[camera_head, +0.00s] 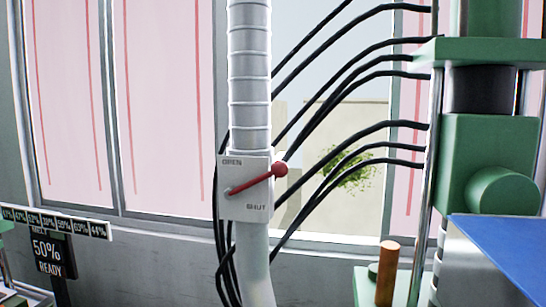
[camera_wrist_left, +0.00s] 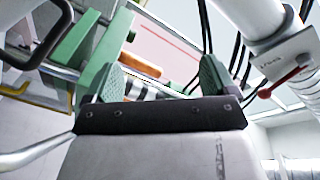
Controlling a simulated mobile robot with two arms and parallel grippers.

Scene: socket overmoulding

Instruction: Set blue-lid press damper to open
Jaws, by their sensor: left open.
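The damper box (camera_head: 243,208) is a white plate on a grey ribbed duct in the middle of the head view, marked OPEN at upper left and SHUT at lower right. Its red lever (camera_head: 255,181) runs from a pivot at the plate's left to a round knob at the right, tilted slightly up. In the left wrist view the box (camera_wrist_left: 279,62) and lever (camera_wrist_left: 283,84) show at the right edge. My left gripper (camera_wrist_left: 158,78) is open, its green-padded fingers apart and the lever outside them. A blue lid (camera_head: 505,255) shows at lower right. My right gripper is not in view.
A green press (camera_head: 488,150) stands at the right, with black hoses (camera_head: 350,85) running behind the duct. An orange-brown handle (camera_head: 388,270) stands upright at lower right. A display reading 50% READY (camera_head: 50,257) is at lower left.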

